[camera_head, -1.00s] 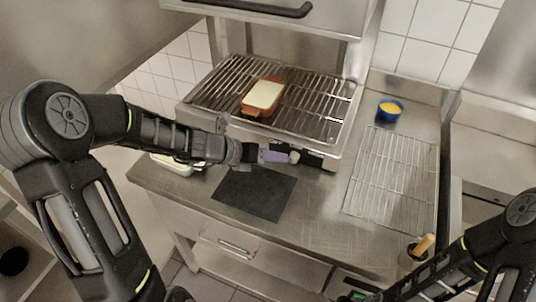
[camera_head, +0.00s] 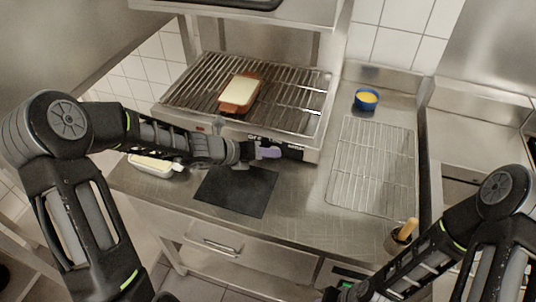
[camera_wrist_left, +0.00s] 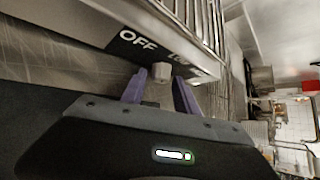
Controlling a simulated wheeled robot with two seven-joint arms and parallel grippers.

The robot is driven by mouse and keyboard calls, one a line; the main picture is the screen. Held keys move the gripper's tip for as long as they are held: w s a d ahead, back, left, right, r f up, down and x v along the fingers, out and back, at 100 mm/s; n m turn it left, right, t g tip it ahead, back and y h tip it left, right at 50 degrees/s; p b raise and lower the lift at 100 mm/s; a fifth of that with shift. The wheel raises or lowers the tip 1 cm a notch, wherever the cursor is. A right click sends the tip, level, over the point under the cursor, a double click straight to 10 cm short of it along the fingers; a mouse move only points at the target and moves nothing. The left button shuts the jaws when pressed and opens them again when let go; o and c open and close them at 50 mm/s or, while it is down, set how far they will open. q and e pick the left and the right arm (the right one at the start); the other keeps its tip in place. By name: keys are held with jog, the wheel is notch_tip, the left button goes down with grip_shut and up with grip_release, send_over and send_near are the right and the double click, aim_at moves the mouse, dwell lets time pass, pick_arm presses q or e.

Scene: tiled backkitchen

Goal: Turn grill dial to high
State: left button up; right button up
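The grill (camera_head: 312,126) stands at the back of the counter, with a dark label strip on its front. The grey grill dial (camera_wrist_left: 160,71) shows in the left wrist view, below the words OFF and LOW on the panel. My left gripper (camera_head: 268,151) is at the grill front. Its purple fingers (camera_wrist_left: 159,92) are apart, one on each side of the dial; I cannot tell whether they touch it. In the head view the fingers largely hide the dial. My right gripper (camera_head: 343,290) is at the bottom edge, its fingers not clearly seen.
A brown dish with a pale block (camera_head: 240,91) sits on the grill rack. A dark mat (camera_head: 236,190) and a white container (camera_head: 152,166) lie in front. A wire rack (camera_head: 372,165) and blue bowl (camera_head: 366,98) are to the right.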

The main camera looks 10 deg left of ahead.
pick_arm(q)
jog(key=shift+w+d+f, duration=0.25)
jog(key=shift+w, duration=0.05)
jog(key=shift+c, duration=0.5)
grip_shut()
